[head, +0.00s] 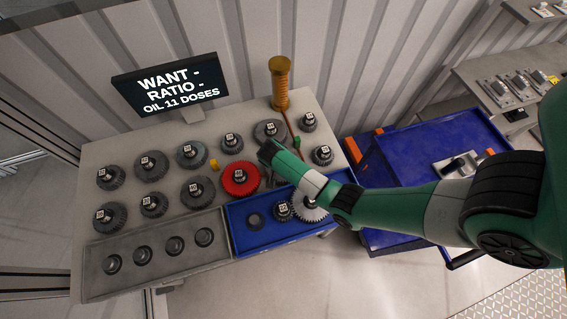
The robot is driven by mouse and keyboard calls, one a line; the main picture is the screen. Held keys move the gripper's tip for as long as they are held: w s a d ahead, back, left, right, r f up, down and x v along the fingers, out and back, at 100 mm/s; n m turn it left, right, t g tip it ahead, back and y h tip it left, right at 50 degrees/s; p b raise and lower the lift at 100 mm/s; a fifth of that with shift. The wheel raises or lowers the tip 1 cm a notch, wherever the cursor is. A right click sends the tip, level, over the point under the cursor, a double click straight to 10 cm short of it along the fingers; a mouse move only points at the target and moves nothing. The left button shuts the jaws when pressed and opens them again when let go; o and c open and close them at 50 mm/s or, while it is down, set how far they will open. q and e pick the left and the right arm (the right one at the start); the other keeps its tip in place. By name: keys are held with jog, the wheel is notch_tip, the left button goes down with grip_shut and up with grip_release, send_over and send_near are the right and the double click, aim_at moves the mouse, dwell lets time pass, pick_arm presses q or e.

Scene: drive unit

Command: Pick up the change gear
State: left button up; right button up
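Several dark grey gears with white number labels stand in rows on the table, such as one at the left (110,177) and one at the back (191,154). A larger red gear (240,179) stands in the middle. A pale toothed gear (308,206) and a smaller dark gear (283,211) are in the blue tray (243,241). I cannot tell which is the change gear. My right arm reaches in from the right; its gripper (272,155) is just right of the red gear, near a back gear (269,131). Its fingers are not clear. My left gripper is out of view.
A grey tray (160,268) with several dark round pieces is at the front left. A sign (168,84) and an orange cylinder (280,83) stand at the back. A blue cart (420,140) is right of the table. Small yellow and green pieces lie among the gears.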

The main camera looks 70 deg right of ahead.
grip_shut()
jog(key=shift+r, duration=0.1)
dwell(0.3)
jog(key=shift+r+p, duration=0.35)
jog(key=shift+r, duration=0.25)
notch_tip(320, 180, up, 2)
jog(key=shift+w+r+p, duration=0.1)
jog(key=shift+p, duration=0.4)
jog(key=s+a+r+p, duration=0.5)
jog(key=s+a+r, duration=0.2)
jog(key=a, duration=0.5)
notch_tip(320, 180, up, 2)
jog(key=shift+r, duration=0.25)
